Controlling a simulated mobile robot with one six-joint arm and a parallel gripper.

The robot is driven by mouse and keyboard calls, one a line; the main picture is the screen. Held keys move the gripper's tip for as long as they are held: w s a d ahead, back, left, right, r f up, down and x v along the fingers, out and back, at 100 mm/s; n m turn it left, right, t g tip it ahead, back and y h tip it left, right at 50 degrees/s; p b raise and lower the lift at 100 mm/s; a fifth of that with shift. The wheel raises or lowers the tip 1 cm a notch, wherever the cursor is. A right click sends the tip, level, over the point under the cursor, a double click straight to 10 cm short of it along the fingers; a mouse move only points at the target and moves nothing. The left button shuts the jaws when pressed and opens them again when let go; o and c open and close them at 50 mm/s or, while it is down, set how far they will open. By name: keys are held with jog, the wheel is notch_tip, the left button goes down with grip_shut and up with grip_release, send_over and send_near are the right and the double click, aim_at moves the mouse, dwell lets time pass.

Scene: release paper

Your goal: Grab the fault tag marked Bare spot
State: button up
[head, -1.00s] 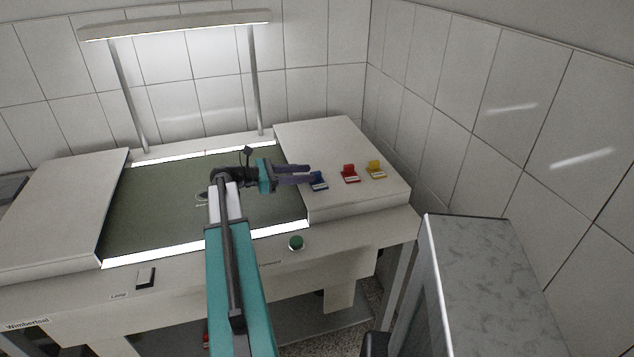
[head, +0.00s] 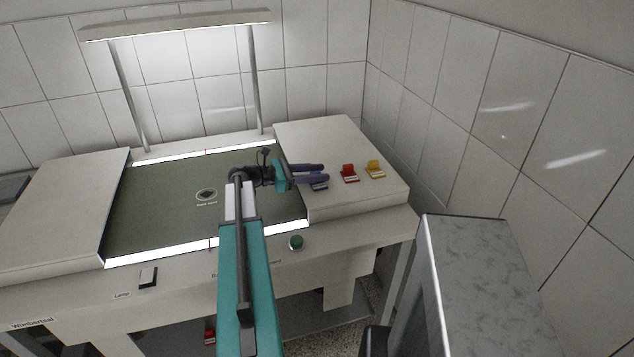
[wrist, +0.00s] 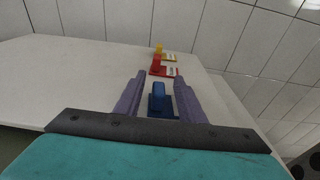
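Three fault tags stand in a row on the white right-hand panel: blue (head: 319,187), red (head: 349,173) and yellow (head: 375,169). Their lettering is too small to read, so I cannot tell which is marked Bare spot. My gripper (head: 326,173) is over the blue tag and partly hides it in the head view. In the wrist view my gripper (wrist: 160,76) is open, and the blue tag (wrist: 160,99) stands between its fingers with small gaps on both sides. The red tag (wrist: 159,68) and yellow tag (wrist: 159,50) stand beyond the fingertips.
The green sheet (head: 150,215) lies left of the white panel (head: 345,140). A dark diamond mark (head: 206,194) with small lettering is on it. A lamp (head: 175,24) stands over the back. A green button (head: 296,242) is on the front. Tiled walls rise behind and right.

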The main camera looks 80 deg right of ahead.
aim_at(317, 172)
jog(key=shift+c, duration=0.2)
grip_shut()
jog(key=shift+r, duration=0.15)
jog(key=shift+r+b, duration=0.7)
jog(key=shift+r, duration=0.75)
jog(key=w+a+r+b, duration=0.1)
jog(key=a+r+b, duration=0.1)
jog(key=a, duration=1.4)
jog(key=shift+b, duration=0.6)
